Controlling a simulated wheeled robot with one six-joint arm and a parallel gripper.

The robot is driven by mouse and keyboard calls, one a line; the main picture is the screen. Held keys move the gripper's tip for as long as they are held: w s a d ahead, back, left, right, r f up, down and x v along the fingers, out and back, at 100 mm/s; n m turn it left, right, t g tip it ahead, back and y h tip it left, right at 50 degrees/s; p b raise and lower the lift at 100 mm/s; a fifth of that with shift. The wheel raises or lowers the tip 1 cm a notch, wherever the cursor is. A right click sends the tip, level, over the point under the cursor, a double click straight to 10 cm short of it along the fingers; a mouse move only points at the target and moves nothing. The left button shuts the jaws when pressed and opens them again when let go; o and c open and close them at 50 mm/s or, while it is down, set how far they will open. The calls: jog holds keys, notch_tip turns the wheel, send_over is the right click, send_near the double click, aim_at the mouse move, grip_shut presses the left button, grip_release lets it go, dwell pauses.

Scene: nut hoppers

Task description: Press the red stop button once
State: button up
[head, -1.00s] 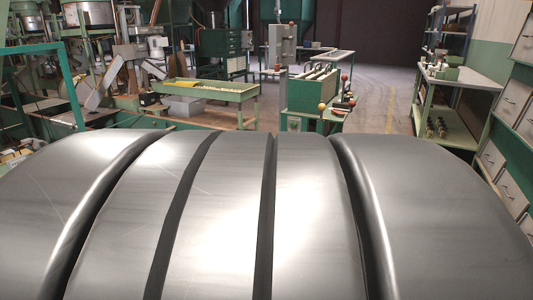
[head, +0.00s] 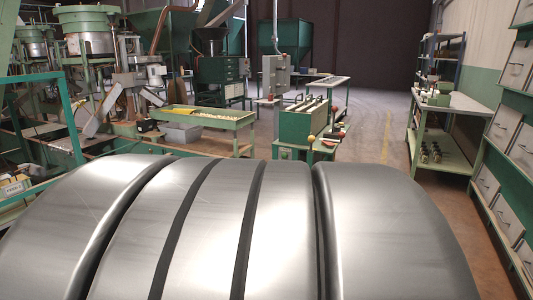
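A grey control cabinet (head: 276,76) on a post stands in the middle distance, beside a green bench. Small red spots show on and near it, but they are too small to tell whether one is the stop button. A red ball knob (head: 335,109) and a yellow ball knob (head: 311,138) show on the green machine (head: 297,125) in front of the cabinet. My gripper is not in view. A large grey ribbed part of my own body fills the lower picture and hides the floor close to me.
A green-framed table (head: 205,118) with a tray top stands left of centre. Feeder machines crowd the left side. A shelf bench (head: 445,150) and drawer units (head: 500,150) line the right. Open floor (head: 370,150) lies between the green machine and the shelf bench.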

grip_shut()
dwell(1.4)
